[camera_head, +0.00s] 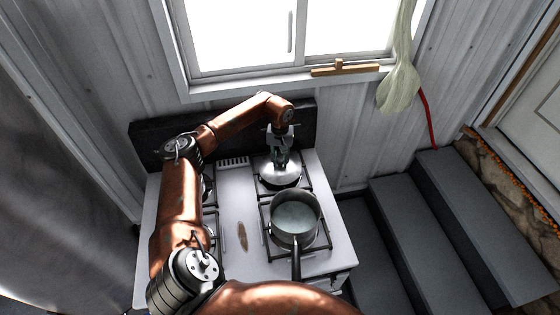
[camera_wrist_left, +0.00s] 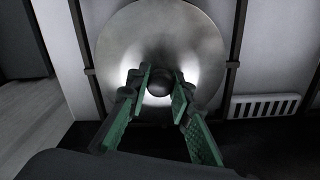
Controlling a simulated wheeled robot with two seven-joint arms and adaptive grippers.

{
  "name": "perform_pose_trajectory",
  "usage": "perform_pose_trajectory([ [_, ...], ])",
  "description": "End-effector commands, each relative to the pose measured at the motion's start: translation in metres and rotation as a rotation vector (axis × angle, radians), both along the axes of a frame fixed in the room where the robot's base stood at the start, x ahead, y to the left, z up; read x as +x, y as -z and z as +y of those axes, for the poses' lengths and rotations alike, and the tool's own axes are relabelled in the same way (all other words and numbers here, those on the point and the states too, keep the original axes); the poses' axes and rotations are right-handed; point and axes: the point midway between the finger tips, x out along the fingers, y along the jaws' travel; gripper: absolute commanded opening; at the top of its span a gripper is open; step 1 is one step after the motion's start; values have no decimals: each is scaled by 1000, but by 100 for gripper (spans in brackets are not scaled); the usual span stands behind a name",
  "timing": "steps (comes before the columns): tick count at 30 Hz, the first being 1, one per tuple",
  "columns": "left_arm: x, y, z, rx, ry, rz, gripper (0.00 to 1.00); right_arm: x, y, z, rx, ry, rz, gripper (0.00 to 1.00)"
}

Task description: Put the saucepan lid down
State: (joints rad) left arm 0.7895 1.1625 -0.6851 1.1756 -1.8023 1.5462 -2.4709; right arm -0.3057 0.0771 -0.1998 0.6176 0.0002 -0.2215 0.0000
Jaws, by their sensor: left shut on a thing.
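The saucepan lid (camera_head: 280,177) is a round, shiny metal disc with a dark knob. It is at the back right burner of the white stove (camera_head: 232,205); whether it touches the grate is unclear. My left gripper (camera_head: 279,160) reaches down from above and is shut on the lid's knob. In the left wrist view, the green-padded fingers (camera_wrist_left: 160,88) stand either side of the dark knob, with the metal lid (camera_wrist_left: 125,45) behind them. The open saucepan (camera_head: 294,214) stands on the front right burner, its handle pointing to the front. My right gripper is not in view.
A brown oblong thing (camera_head: 242,236) lies on the stove's middle strip. My left arm covers much of the left burners. A dark backboard (camera_head: 150,150) stands behind the stove, under the window. Grey steps (camera_head: 460,200) are on the right.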

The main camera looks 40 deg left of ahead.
Motion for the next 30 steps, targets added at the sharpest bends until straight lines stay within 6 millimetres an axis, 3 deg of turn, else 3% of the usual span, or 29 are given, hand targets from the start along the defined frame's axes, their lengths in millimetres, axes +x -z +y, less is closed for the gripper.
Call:
perform_pose_trajectory([
  [8,0,1,0,0,0,1,37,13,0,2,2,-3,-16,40],
  [19,0,-5,0,0,0,0,37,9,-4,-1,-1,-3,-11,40],
  [23,1,-21,1,2,1,-3,37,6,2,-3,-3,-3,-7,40],
  [30,1,-73,0,2,0,-3,37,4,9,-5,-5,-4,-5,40],
])
